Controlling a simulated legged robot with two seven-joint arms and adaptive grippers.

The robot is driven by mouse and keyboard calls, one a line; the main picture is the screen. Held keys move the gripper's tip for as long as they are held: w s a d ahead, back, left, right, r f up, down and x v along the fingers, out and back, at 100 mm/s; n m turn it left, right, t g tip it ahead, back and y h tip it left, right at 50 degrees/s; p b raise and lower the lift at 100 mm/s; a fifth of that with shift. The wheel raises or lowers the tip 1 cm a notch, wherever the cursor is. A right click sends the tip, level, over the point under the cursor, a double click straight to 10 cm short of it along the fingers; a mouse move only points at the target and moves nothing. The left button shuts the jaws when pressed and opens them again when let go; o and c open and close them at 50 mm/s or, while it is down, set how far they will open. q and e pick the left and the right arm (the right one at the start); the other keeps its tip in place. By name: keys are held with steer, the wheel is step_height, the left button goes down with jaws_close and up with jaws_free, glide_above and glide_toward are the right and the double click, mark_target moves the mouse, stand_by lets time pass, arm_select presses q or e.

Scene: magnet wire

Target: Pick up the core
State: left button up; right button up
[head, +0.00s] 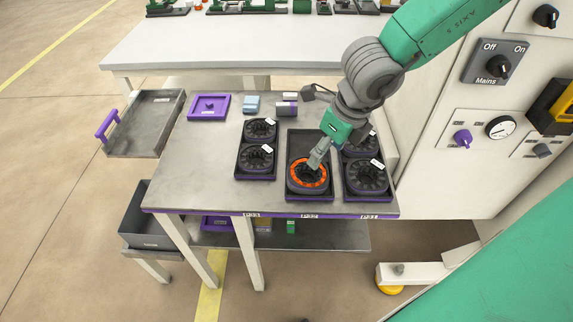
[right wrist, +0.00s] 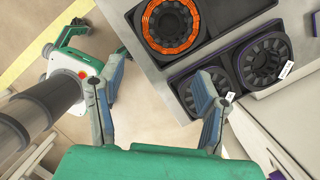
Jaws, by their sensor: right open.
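A core with orange windings (head: 322,180) sits in the middle black tray (head: 305,136) on the table. It also shows at the top of the right wrist view (right wrist: 172,42). Black ring cores without orange sit in the trays on both sides, one of them front left (head: 256,157) and one front right (head: 367,176). My right gripper (head: 318,156) overlaps the far edge of the orange core in the head view. In the right wrist view its fingers (right wrist: 158,78) are spread, with nothing between them. I cannot tell its height above the core. My left gripper is not in view.
A purple tray (head: 208,107) and small blue and purple blocks lie at the table's back. A grey side tray (head: 147,123) with a purple handle adjoins on the left. A control cabinet (head: 470,130) stands close on the right. The table's left part is clear.

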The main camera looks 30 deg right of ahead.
steer(key=w+a+r+m, duration=0.2)
steer(key=b, duration=0.3)
glide_above(297, 177)
steer(key=s, duration=0.1)
steer(key=shift+y, duration=0.3)
steer(key=f, duration=0.5)
steer(key=d+f, duration=0.1)
steer(key=f, duration=0.1)
steer(key=shift+s+f, duration=0.15)
steer(key=shift+f, duration=0.15)
steer(key=shift+d+f+b, duration=0.1)
steer(key=shift+f+b, duration=0.2)
steer(key=shift+f, duration=0.15)
steer(key=b+x, duration=0.1)
steer(key=x, duration=0.1)
steer(key=b+x, duration=0.1)
steer(key=x, duration=0.1)
steer(key=shift+a+f, duration=0.25)
steer(key=shift+a, duration=0.05)
steer(key=shift+w+a+f, duration=0.2)
steer(key=shift+w, duration=0.05)
steer(key=shift+s, duration=0.1)
steer(key=shift+c, duration=0.3)
steer(key=shift+d, duration=0.2)
jaws_close()
